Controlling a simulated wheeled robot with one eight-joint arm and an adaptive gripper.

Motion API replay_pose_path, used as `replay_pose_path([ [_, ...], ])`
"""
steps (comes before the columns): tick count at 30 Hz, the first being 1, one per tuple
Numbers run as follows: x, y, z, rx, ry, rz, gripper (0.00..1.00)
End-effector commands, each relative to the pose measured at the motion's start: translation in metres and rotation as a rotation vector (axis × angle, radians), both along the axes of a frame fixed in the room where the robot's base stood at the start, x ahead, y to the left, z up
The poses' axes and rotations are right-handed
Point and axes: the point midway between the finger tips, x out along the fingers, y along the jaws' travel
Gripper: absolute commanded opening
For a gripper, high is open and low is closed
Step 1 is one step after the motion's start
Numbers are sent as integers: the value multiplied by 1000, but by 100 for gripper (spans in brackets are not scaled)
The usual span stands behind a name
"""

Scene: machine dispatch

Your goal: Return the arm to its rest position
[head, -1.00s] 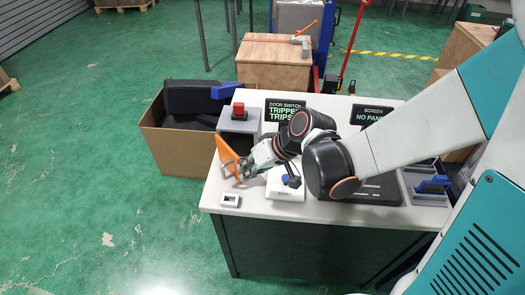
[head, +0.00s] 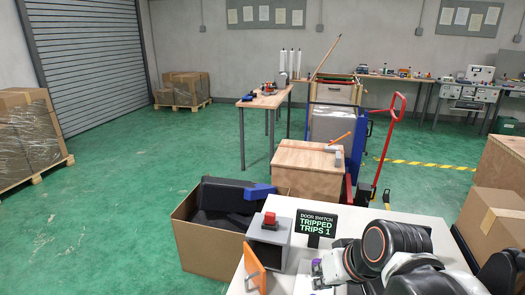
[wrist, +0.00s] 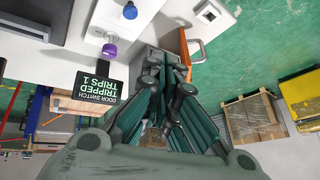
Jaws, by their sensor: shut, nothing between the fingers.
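My arm (head: 395,250) is folded over the table at the lower right of the head view. My gripper (wrist: 165,62) fills the middle of the wrist view, its fingers together with nothing between them. In the head view my gripper (head: 318,274) shows only partly at the bottom, right of the orange flap (head: 254,268) and apart from it. The orange flap (wrist: 197,50) is just right of the fingertips in the wrist view. The grey box with the red button (head: 268,222) stands behind the flap.
The door switch sign (head: 317,228) reads "TRIPPED TRIPS 1" and stands close behind my arm. A purple knob (wrist: 110,50) lies left of my fingers. An open cardboard box (head: 205,247) with dark cases adjoins the table. Green floor (head: 130,200) is clear at left.

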Motion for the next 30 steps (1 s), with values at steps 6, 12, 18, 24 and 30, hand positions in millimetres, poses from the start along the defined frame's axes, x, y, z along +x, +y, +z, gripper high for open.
replay_pose_path([
  [6, -30, -37, 25, -89, -52, -93, 0],
  [12, -52, -63, 40, -153, -96, -156, 0],
  [18, -62, -73, 46, -181, -116, -182, 0],
  [24, -62, -74, 47, -183, -118, -184, 0],
  [30, -62, -74, 47, -183, -118, -184, 0],
])
